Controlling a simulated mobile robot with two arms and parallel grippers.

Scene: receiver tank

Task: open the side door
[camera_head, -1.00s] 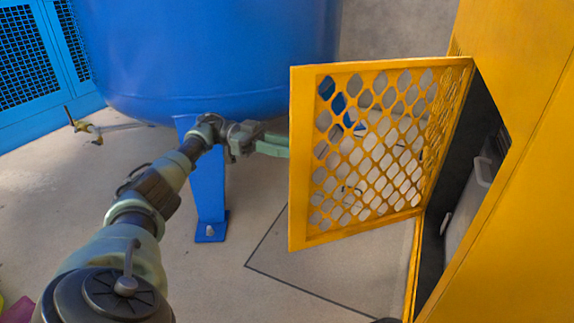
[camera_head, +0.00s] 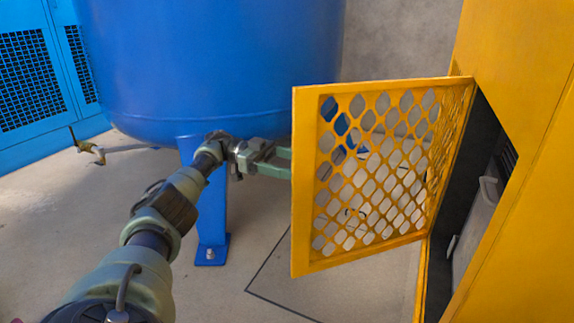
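The side door (camera_head: 301,190) is a yellow panel with a diamond mesh. It stands swung out from the yellow cabinet (camera_head: 520,210), hinged at its right edge, with the dark opening (camera_head: 465,190) showing behind it. My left gripper (camera_head: 285,163) reaches in from the left at the door's free edge. Its fingers run up to that edge, and their tips are hidden behind the door, so I cannot tell if they touch it or how far apart they are. My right gripper is not in view.
A large blue tank (camera_head: 210,70) stands behind my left arm on a blue leg (camera_head: 212,220) with a foot on the floor. The floor (camera_head: 250,215) left of the door is clear.

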